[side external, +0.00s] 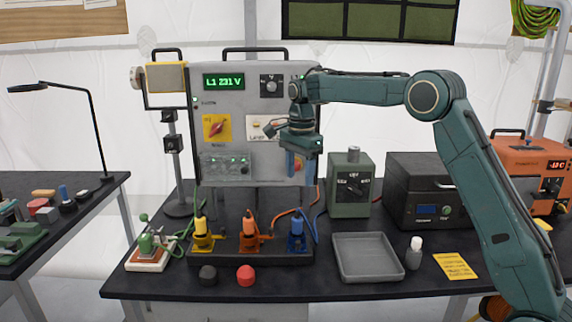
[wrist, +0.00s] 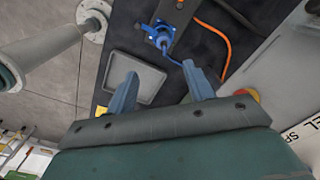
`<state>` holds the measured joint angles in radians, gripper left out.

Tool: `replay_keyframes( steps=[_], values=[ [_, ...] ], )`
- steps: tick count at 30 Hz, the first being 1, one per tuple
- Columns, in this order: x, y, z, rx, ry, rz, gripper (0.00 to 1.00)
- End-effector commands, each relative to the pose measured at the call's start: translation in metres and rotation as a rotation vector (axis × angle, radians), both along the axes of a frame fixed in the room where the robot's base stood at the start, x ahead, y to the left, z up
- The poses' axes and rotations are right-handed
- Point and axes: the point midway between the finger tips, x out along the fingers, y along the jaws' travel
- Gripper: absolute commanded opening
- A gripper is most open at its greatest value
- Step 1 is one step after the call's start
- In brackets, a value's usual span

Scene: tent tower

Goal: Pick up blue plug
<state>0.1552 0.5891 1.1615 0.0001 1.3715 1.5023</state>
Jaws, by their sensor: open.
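The blue plug (side external: 297,238) stands in the right-hand place of a dark holder on the table, with a blue cable running up from it. It also shows in the wrist view (wrist: 160,38), beyond and between my fingers. My gripper (side external: 298,165) hangs well above the plug in the side view, pointing down in front of the grey panel. In the wrist view its two blue-grey fingers (wrist: 160,90) are spread apart with nothing between them.
A yellow plug (side external: 203,236) and an orange plug (side external: 249,236) stand left of the blue one. A grey tray (side external: 367,279) lies to the right, beside a small white bottle (side external: 414,253). A black cap (side external: 208,275) and a red cap (side external: 246,275) lie in front.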

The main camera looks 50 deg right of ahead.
Motion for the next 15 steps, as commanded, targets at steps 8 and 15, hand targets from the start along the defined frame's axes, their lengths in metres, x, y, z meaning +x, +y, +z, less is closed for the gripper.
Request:
replay_keyframes(
  steps=[8,15],
  values=[
    [0.011,-0.006,-0.013,0.004,0.02,-0.073,0.52],
    [0.011,-0.006,-0.018,0.004,0.021,-0.072,0.52]
  ],
)
